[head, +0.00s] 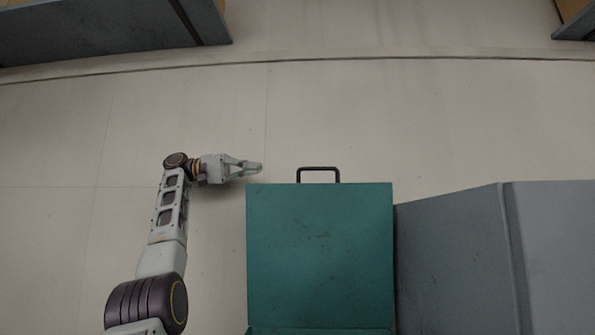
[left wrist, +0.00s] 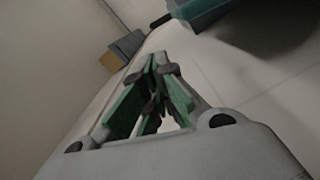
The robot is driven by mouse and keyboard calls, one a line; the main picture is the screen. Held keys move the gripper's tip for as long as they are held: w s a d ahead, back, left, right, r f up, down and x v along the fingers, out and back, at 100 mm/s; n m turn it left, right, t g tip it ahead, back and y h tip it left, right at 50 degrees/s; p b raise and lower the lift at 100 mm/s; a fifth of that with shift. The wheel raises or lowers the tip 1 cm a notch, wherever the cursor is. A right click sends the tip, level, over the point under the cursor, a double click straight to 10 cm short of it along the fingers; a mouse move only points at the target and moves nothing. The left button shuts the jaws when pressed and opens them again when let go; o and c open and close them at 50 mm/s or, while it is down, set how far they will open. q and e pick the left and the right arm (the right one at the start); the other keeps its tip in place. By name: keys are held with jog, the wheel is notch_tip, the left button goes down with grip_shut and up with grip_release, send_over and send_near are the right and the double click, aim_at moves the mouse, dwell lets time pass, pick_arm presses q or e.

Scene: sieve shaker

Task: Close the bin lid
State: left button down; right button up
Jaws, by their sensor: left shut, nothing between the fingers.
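The teal bin lid (head: 320,250) is a flat, scuffed panel in the lower middle of the head view. A dark handle (head: 318,170) sticks out from its far edge. A seam crosses the teal surface near the bottom of the picture; I cannot tell the lid's exact angle, and the inside of the bin is not visible. My left gripper (head: 257,168) is shut and empty, just beyond the lid's far left corner and left of the handle, touching neither as far as I can see. Its green-padded fingers show in the left wrist view (left wrist: 156,85). My right gripper is not in view.
A grey panelled body (head: 455,260) stands close along the lid's right side. A teal edge (left wrist: 200,12) shows at the top of the left wrist view. Dark-sided furniture (head: 100,30) stands at the far left. The pale floor beyond the handle is clear.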

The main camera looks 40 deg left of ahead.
pick_arm(q)
jog(key=shift+d+r, duration=0.1)
jog(key=shift+d, duration=0.4)
jog(key=shift+w, duration=0.25)
jog(key=x, duration=0.9)
jog(key=shift+d, duration=0.3)
jog(key=shift+d, duration=0.1)
dwell(0.4)
